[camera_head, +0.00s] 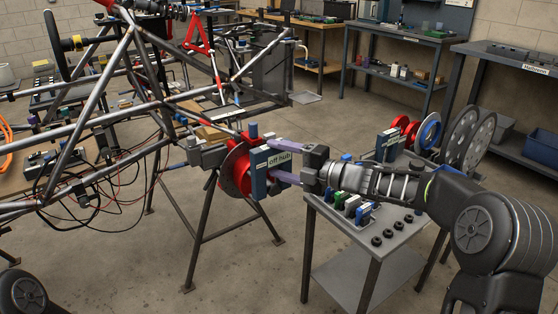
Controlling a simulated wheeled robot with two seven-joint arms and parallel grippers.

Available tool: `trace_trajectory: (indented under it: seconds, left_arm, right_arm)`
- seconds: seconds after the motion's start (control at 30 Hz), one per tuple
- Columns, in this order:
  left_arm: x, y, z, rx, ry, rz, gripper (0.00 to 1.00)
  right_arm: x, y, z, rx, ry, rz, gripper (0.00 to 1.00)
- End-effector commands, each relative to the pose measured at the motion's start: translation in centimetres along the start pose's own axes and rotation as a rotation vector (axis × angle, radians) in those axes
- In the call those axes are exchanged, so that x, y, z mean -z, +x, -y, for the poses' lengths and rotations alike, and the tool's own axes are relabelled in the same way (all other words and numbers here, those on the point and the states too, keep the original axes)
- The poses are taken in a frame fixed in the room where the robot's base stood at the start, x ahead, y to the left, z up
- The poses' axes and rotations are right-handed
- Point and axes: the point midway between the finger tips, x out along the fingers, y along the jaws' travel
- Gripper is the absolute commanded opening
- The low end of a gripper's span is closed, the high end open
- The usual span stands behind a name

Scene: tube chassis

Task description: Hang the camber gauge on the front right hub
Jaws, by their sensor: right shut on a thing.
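The front right hub (243,168), red with a grey disc, is at the near end of the tube chassis (150,110). The gauge overlaps the hub's right side in the picture and hides part of it. I cannot tell whether they touch. My left gripper is not in view.
A grey cart (352,237) under my right arm holds small coloured blocks, black round parts, another blue block (389,147) and several discs (463,132). A dark stand (202,222) stands below the hub. Loose cables (80,195) hang at the left. Workbenches line the back wall.

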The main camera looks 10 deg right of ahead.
Motion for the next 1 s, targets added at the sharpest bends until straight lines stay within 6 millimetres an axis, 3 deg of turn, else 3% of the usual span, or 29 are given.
trace_trajectory:
  seconds: [0.27, 1.0]
  left_arm:
    - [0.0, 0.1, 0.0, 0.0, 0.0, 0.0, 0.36]
    - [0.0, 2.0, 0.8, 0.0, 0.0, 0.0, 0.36]
  right_arm:
    - [0.0, 0.0, 0.0, -0.003, -0.001, 0.0, 0.0]
    - [-0.1, 0.2, 2.5, -0.003, 0.0, 0.0, 0.0]
